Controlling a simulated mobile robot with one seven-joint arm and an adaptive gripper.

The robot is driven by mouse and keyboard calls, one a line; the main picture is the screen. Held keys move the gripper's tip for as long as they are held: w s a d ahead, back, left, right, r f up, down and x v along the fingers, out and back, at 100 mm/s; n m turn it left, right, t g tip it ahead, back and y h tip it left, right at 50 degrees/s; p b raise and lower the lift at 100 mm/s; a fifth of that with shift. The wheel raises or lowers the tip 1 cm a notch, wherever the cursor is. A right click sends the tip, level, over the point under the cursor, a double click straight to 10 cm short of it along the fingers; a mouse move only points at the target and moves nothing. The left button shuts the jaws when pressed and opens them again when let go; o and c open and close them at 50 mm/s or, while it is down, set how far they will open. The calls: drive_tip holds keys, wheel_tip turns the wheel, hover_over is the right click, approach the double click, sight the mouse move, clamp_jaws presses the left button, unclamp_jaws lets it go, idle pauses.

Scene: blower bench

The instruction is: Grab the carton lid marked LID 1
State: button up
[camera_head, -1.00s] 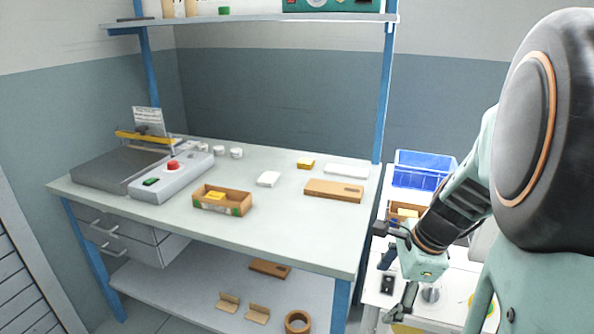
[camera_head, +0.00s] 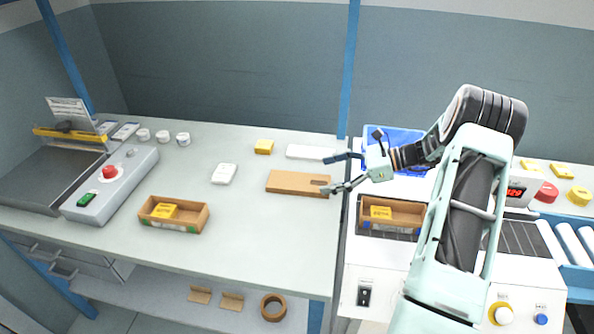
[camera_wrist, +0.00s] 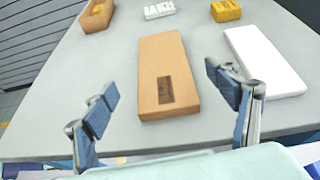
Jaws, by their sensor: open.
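A flat brown carton lid (camera_head: 290,182) lies on the bench near its right edge. It has a dark mark near one end; I cannot read the lettering. In the wrist view the lid (camera_wrist: 162,60) lies ahead, its marked end nearest, in line with the gap between my fingers. My gripper (camera_head: 331,174) is open and empty by the lid's right end, above the bench edge. In the wrist view my gripper (camera_wrist: 163,95) has one finger to each side of the lid's line, with no visible contact.
A white flat block (camera_head: 311,152) lies close beside the lid, with a yellow block (camera_head: 264,147) nearby. A white packet (camera_head: 224,174) and an open carton (camera_head: 192,218) stand further left. A blue bin (camera_head: 380,137) and another carton (camera_head: 405,213) are right of the bench.

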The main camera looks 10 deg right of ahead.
sight(302, 181)
drive_tip(key=shift+w+d+f, duration=0.1)
drive_tip(key=shift+f, duration=0.35)
drive_tip(key=shift+a+f+m, duration=0.2)
drive_tip(key=shift+a+m, duration=0.05)
drive_tip(key=shift+m, duration=0.05)
drive_tip(key=x, duration=0.7)
drive_tip(key=shift+w+p, duration=0.1)
drive_tip(key=shift+p, duration=0.2)
drive_tip(key=shift+r, duration=0.1)
drive_tip(key=c, duration=1.2)
drive_tip(key=shift+r, duration=0.1)
